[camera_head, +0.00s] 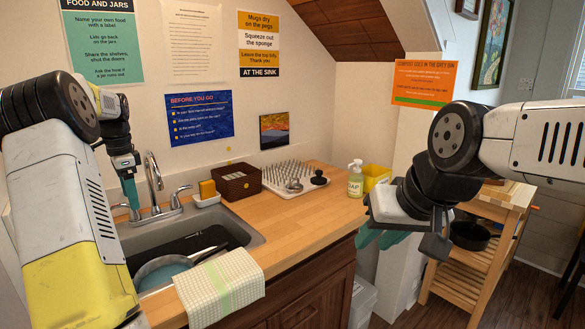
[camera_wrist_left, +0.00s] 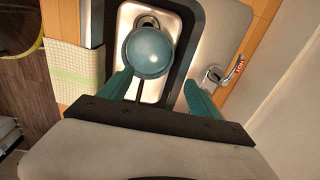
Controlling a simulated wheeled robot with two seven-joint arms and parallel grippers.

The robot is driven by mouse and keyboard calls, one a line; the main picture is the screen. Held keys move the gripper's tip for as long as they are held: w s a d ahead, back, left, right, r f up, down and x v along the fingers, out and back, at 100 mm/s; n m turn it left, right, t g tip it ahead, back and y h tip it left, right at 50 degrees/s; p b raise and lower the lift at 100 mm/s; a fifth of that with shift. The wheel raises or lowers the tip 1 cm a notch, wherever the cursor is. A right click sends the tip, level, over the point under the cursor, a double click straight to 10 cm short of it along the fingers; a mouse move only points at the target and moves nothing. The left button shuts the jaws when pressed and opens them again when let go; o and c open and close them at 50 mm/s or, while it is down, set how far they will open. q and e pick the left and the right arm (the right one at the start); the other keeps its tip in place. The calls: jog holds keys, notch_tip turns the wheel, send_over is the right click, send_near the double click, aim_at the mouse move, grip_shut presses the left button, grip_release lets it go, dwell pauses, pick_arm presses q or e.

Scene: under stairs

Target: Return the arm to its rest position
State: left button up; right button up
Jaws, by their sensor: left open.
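My left arm comes in from the left in the head view, and its gripper (camera_head: 130,192) points down over the back left of the sink (camera_head: 258,239). In the left wrist view my left gripper (camera_wrist_left: 159,80) has its two teal fingers spread apart with nothing held between them. A round blue-grey vessel (camera_wrist_left: 150,50) lies below, beyond the fingertips. My right arm comes in from the right, and its gripper (camera_head: 380,238) hangs in front of the white wall edge, past the counter's right end. Its teal fingers are partly hidden behind the wrist, so its opening is unclear.
A faucet (camera_head: 153,178) rises behind the sink. A checked cloth (camera_head: 220,288) hangs over the counter's front edge. A brown basket (camera_head: 237,181), a pegged drying rack (camera_head: 290,178) and a soap bottle (camera_head: 355,180) stand along the back. A wooden shelf cart (camera_head: 477,262) stands at right.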

pick_arm(q)
jog(key=s+d+r+n+t, duration=0.15)
jog(key=s+d+r, duration=0.35)
jog(key=d, duration=0.5)
jog(key=s+d+r+n+t, duration=0.1)
jog(key=s+d+r+n, duration=0.1)
jog(key=s+d+r, duration=0.6)
jog(key=s+d+f+n+t+h, duration=0.1)
jog(key=s+d+f+n, duration=0.1)
jog(key=s+d, duration=0.5)
jog(key=s+d+f+n+t+h, duration=0.1)
jog(key=s+d+f+n+t, duration=0.1)
jog(key=s+d+f, duration=0.3)
jog(key=s+d+n, duration=0.1)
jog(key=s+d, duration=0.1)
jog(key=s, duration=0.1)
jog(key=shift+s+n, duration=0.25)
jog(key=shift+n, duration=0.1)
